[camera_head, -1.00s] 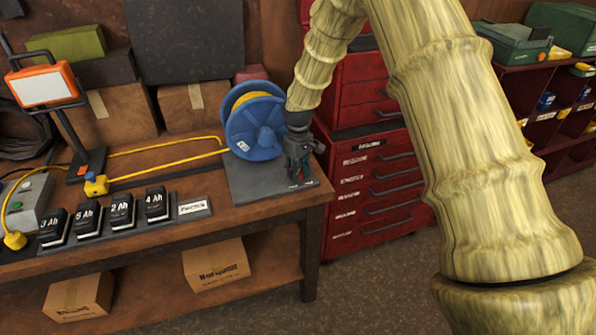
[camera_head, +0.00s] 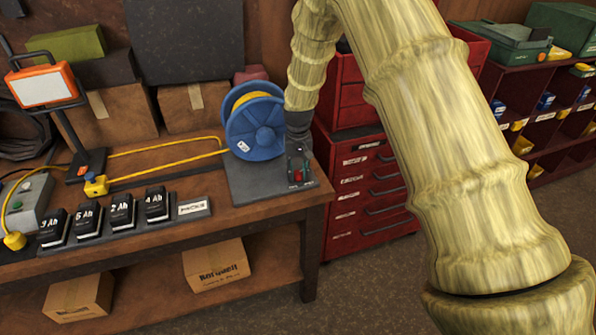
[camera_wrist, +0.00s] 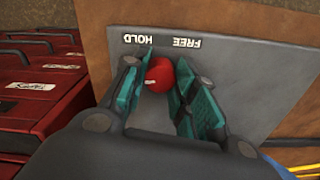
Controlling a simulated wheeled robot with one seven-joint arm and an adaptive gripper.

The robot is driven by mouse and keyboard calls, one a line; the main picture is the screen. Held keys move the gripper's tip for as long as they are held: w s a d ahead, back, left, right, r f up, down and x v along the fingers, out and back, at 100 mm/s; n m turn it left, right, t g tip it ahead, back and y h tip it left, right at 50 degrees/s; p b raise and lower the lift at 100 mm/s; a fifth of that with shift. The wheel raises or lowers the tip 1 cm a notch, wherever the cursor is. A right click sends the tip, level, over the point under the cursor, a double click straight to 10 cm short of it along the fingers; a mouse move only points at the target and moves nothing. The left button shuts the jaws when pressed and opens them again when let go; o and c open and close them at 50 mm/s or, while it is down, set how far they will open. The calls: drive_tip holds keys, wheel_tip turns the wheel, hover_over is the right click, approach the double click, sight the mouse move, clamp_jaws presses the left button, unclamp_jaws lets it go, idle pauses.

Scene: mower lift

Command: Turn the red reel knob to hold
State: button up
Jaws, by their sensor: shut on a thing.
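The red reel knob (camera_wrist: 161,72) sits on a grey plate (camera_wrist: 235,60) in the wrist view. The words HOLD and FREE appear upside down on the plate behind it, HOLD to the left and FREE to the right. A small white mark shows on the knob's near left side; I cannot tell its setting for sure. My gripper (camera_wrist: 157,88) is shut on the knob, with teal pads on its left and right. In the head view my gripper (camera_head: 299,168) is at the plate's right end, beside the blue reel (camera_head: 257,128), and largely hides the knob.
The wooden bench (camera_head: 235,217) ends just right of the plate. A red drawer cabinet (camera_head: 365,190) stands close beyond it. Several black battery packs (camera_head: 121,211), a yellow cable (camera_head: 165,172) and an orange work light (camera_head: 42,85) lie to the left.

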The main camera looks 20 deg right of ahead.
sight(298, 172)
drive_tip(key=shift+w, duration=0.1)
idle(0.3)
drive_tip(key=o, duration=1.1)
drive_tip(key=shift+c, duration=0.2)
wheel_tip(298, 172, up, 12)
